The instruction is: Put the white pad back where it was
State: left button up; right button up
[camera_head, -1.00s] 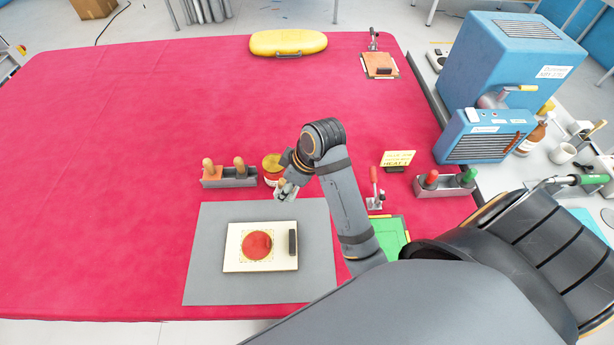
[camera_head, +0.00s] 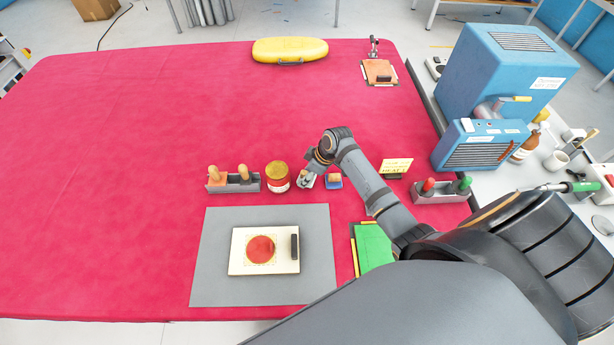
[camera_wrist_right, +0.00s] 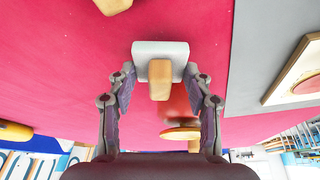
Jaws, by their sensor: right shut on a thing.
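The white pad (camera_wrist_right: 176,48) is a pale block with a tan handle, seen between the fingertips in the right wrist view. My right gripper (camera_wrist_right: 160,72) is shut on it. In the head view my right gripper (camera_head: 307,181) is between the red tin and a small blue block, behind the grey mat. The pad is small and partly hidden by the fingers there, so I cannot tell whether it touches the table. My left gripper is not in view.
A red tin (camera_head: 278,178) stands just left of the gripper, a blue block with a tan top (camera_head: 334,182) just right. A grey rack (camera_head: 233,185) with tan handles is further left. The grey mat (camera_head: 212,270) bears a cream board (camera_head: 240,264). The table's far left is clear.

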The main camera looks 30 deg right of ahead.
jog(key=shift+a+f, duration=0.1)
jog(key=shift+f, duration=0.75)
jog(key=o, duration=1.1)
jog(key=shift+f, duration=0.1)
jog(key=v, duration=1.2)
jog(key=shift+b, duration=0.35)
